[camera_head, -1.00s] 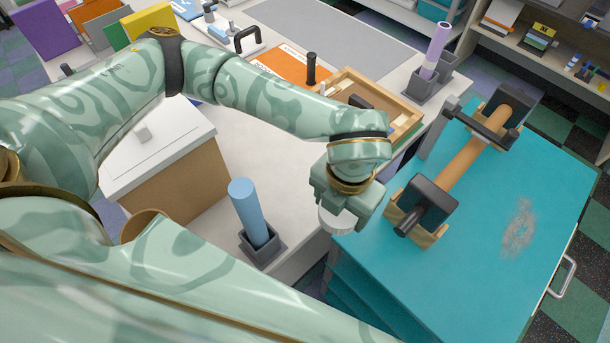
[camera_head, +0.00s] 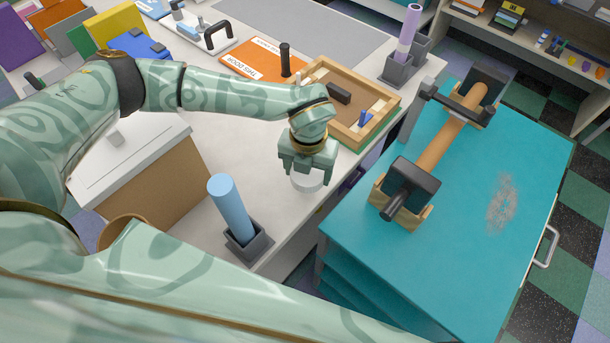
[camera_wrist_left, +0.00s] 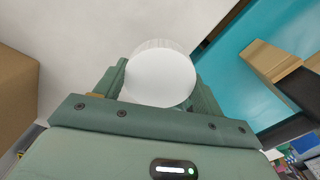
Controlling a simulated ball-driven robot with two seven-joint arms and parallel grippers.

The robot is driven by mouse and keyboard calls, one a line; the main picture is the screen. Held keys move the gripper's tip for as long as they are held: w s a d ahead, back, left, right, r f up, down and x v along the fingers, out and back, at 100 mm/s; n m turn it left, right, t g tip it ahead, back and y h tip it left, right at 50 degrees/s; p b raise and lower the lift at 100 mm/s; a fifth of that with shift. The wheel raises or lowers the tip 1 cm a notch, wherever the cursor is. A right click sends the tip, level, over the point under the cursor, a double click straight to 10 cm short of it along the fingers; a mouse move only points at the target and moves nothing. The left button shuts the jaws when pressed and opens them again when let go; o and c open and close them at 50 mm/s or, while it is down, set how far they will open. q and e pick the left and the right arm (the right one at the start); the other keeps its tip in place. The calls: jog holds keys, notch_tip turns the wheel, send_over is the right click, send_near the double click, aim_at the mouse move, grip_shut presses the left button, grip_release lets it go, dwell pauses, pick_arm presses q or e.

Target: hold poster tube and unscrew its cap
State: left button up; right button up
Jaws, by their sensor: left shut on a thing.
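My left gripper (camera_head: 307,174) is shut on a white round cap (camera_head: 306,184), held over the right edge of the white table. The cap also fills the middle of the left wrist view (camera_wrist_left: 162,75), between the two fingers. A blue tube (camera_head: 230,207) stands upright in a grey square holder (camera_head: 247,246), left of and nearer than the gripper. A purple tube (camera_head: 408,35) stands in another grey holder (camera_head: 397,68) at the back. I cannot tell from these views which tube the cap belongs to. My right gripper is not in view.
A teal cart (camera_head: 455,240) on the right carries a brown roll (camera_head: 450,135) in a dark-ended stand. A wooden tray (camera_head: 387,107) with small items lies behind the gripper. A lidded brown box (camera_head: 160,190) stands on the left. White table surface between box and tray is bare.

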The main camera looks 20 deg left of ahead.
aim_at(305, 177)
pick_arm(q)
jog(key=shift+w+a+f, duration=0.25)
jog(key=shift+f, duration=0.2)
jog(key=shift+w+a+f, duration=0.2)
jog(key=shift+w+f, duration=0.05)
jog(key=shift+f, duration=0.2)
jog(key=f, duration=0.2)
jog(key=f+b, duration=0.1)
jog(key=shift+w+a+f, duration=0.2)
jog(key=shift+w+f, duration=0.05)
jog(key=shift+f, duration=0.15)
jog(key=shift+r, duration=0.1)
jog(key=o, duration=1.1)
notch_tip(305, 177, up, 12)
jog(key=shift+r+p, duration=0.1)
jog(key=shift+p, duration=0.85)
